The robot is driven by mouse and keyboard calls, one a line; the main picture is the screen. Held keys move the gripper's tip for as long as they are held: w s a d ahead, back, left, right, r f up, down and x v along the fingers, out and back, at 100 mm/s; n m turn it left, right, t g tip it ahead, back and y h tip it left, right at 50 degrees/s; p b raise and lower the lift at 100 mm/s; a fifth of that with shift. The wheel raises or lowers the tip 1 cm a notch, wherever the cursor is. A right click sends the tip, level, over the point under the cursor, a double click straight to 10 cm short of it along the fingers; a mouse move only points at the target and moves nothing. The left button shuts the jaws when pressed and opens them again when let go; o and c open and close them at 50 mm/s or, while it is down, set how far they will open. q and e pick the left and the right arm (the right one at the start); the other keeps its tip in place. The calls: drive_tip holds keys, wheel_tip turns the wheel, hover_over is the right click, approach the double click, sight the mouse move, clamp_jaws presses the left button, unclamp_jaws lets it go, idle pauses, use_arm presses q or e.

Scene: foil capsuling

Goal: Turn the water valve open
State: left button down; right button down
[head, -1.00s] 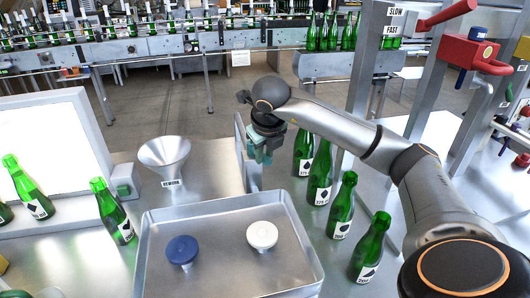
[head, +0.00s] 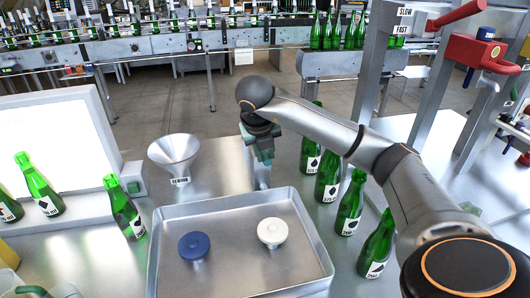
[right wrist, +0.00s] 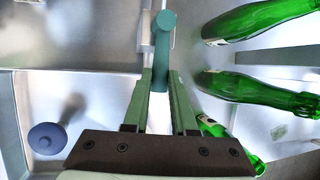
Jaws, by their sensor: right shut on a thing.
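A teal lever handle (right wrist: 163,48) with a rounded end runs between the finger ends in the right wrist view; I take it to be the water valve's handle. My right gripper (right wrist: 161,76) is shut on it. In the head view this gripper (head: 263,152) is just behind the tray's back right corner, pointing down. It hides most of the handle there. A short metal upright (head: 262,178) shows below the fingers. The valve body is not clearly visible. My left gripper is not recognisable in either view.
A metal tray (head: 172,212) holds a blue knob-like piece (head: 194,245) and a white one (head: 272,232). Several green bottles (head: 328,178) stand close to the right of the gripper. A steel funnel (head: 174,150) stands left. Red levers (head: 468,50) are at the upper right.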

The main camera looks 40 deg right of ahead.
drive_tip(key=c, duration=0.7)
unclamp_jaws()
drive_tip(key=shift+a+r, duration=0.1)
drive_tip(key=shift+r, duration=0.2)
drive_tip(key=shift+p+v, duration=1.15)
drive_tip(key=shift+v, duration=4.8)
drive_tip(key=shift+s+a, duration=0.1)
